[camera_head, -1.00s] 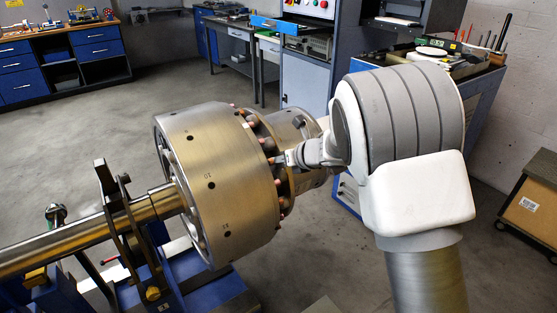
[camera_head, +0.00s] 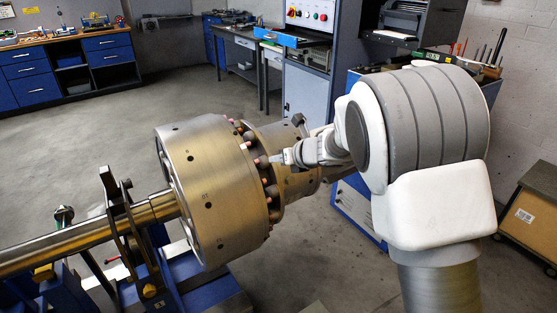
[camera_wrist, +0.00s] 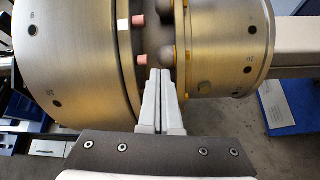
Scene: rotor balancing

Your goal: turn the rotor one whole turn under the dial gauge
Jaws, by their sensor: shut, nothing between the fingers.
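The rotor (camera_head: 222,200) is a wide brass-coloured drum with numbered holes on its rim, lying on a horizontal steel shaft (camera_head: 80,243). Beside it is a narrower drum (camera_head: 291,183), with a ring of pink-tipped pins and dark round heads between the two. My gripper (camera_head: 274,158) points into that gap from the right. In the wrist view my gripper (camera_wrist: 162,73) is shut and empty, its tips just below a pink pin (camera_wrist: 141,58); I cannot tell whether they touch. A white mark (camera_wrist: 124,27) shows on the rotor's edge. I cannot make out the dial gauge clearly.
A dark bearing stand (camera_head: 125,225) on a blue base (camera_head: 195,290) carries the shaft at left. A grey control cabinet (camera_head: 307,95) stands behind, blue drawer benches (camera_head: 28,75) at the back left, and a brown box (camera_head: 530,215) at right. Open floor lies behind the rotor.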

